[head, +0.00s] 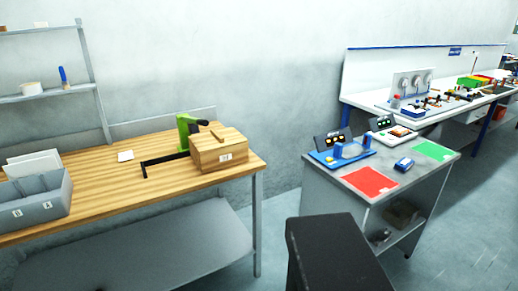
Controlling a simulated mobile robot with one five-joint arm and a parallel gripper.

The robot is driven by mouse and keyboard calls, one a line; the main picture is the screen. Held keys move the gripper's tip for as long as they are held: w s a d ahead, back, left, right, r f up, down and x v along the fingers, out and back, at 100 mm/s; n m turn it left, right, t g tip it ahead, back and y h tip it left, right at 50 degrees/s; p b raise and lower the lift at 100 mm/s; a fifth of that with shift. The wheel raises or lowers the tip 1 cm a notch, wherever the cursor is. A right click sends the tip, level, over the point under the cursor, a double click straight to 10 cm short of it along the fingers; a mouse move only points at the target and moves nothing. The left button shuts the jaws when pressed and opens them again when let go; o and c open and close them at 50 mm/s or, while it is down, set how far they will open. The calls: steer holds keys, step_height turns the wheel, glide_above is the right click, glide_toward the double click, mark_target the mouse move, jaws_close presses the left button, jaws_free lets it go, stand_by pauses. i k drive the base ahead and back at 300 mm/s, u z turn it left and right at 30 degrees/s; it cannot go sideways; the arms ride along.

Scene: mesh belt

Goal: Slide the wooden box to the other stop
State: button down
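The wooden box (220,154) sits near the right end of the wood-topped bench (110,182). It has a small white label on its front and a wooden strip on its lid. A thin black bar (165,160) runs left from the box along the bench top, with a short bent end at its left. Its right end meets or passes behind the box; I cannot tell which. No second stop can be made out clearly; the box may hide one. My gripper is not in view.
A green and black device (187,131) stands just behind the box's left side. A grey cart (345,195) with red and green mats stands to the right. The bench front is clear.

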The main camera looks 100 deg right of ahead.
mark_target(206, 163)
steer(key=u, duration=0.05)
steer(key=k, duration=1.95)
steer(key=z, duration=1)
steer(key=i, duration=1)
steer(key=z, duration=0.05)
